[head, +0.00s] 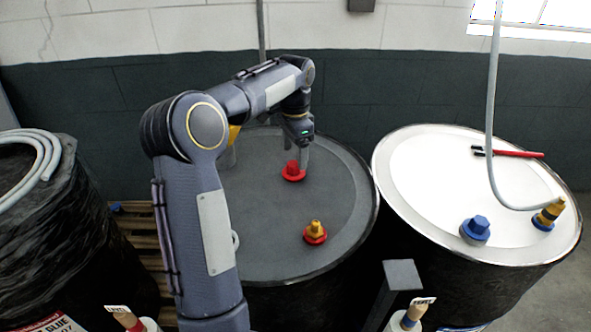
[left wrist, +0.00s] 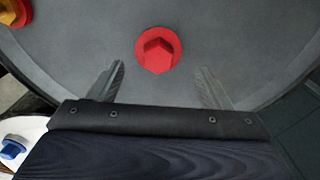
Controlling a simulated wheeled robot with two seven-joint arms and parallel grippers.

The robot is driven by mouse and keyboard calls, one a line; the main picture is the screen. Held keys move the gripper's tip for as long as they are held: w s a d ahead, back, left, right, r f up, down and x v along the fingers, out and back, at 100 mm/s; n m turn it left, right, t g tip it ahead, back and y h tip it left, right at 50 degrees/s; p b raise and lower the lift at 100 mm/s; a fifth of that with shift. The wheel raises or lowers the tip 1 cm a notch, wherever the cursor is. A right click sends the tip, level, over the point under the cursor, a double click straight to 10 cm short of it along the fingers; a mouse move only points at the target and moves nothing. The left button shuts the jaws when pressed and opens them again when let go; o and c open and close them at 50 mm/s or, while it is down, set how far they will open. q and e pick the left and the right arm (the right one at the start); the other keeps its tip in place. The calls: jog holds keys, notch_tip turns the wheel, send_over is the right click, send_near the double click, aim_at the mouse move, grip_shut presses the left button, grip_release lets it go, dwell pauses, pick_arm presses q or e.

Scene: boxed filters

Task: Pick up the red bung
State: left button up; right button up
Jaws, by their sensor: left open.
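The red bung (head: 293,172) has a hexagonal top and a round flange, and sits on the grey lid of the middle drum (head: 262,258). It also shows in the left wrist view (left wrist: 158,50), on the lid beyond the fingertips and roughly centred between them. My left gripper (head: 302,157) is just above and beside the bung in the head view. In the left wrist view its two fingers (left wrist: 160,80) are spread apart with nothing between them. My right gripper is in neither view.
A yellow bung on a red flange (head: 315,232) sits nearer on the same lid. A wrapped drum (head: 50,225) stands at left.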

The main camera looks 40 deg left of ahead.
aim_at(293, 164)
pick_arm(q)
jog(key=f, duration=0.3)
jog(key=f+p, duration=0.1)
jog(key=f, duration=0.1)
jog(key=shift+s+f, duration=0.15)
jog(key=shift+s, duration=0.1)
jog(key=shift+c, duration=0.4)
jog(key=c, duration=0.8)
